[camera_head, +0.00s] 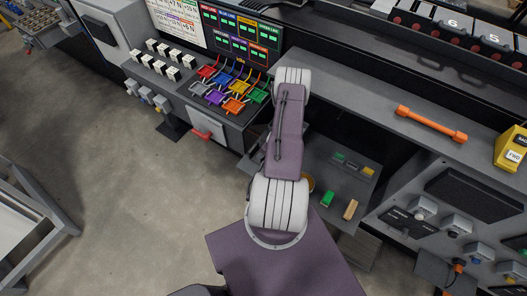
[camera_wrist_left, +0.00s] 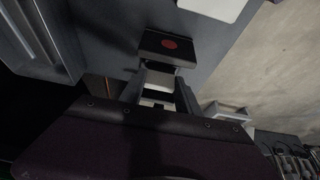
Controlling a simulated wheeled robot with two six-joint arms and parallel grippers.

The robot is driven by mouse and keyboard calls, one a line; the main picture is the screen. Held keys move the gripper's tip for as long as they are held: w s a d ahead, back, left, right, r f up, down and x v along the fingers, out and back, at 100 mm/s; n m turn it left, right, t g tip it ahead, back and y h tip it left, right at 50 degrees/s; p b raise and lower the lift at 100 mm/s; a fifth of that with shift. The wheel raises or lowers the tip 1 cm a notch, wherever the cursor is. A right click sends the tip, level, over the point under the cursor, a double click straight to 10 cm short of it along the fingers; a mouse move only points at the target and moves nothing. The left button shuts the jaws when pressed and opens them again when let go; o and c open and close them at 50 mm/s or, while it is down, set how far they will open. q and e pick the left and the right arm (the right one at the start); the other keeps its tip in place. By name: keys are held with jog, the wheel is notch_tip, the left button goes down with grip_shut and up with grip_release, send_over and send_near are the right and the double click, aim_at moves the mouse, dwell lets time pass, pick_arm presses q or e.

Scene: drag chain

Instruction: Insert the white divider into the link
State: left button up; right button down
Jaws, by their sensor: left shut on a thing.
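My left gripper (camera_wrist_left: 159,84) shows dimly in the left wrist view, its fingers shut on a small pale piece (camera_wrist_left: 158,78). I cannot tell whether this piece is the white divider. A dark block with a red round mark (camera_wrist_left: 168,44) lies just beyond the fingertips. I cannot tell whether they touch. In the head view a purple and white arm of mine reaches up to the grey console, and its gripper is hidden behind the arm. I cannot make out the link in either view. My right gripper is not in view.
In the head view, coloured trays (camera_head: 236,105) sit on the console at the arm's upper left. An orange bar handle (camera_head: 431,124) and a yellow box (camera_head: 512,148) are at the right. Small blocks lie on a lower shelf (camera_head: 325,170). The floor at left is mostly open.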

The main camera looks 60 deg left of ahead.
pick_arm(q)
jog(key=shift+f+b, duration=0.35)
jog(key=shift+f, duration=0.15)
jog(key=o, duration=1.4)
jog(key=shift+r, duration=0.1)
jog(key=v, duration=0.9)
jog(key=shift+d, duration=0.1)
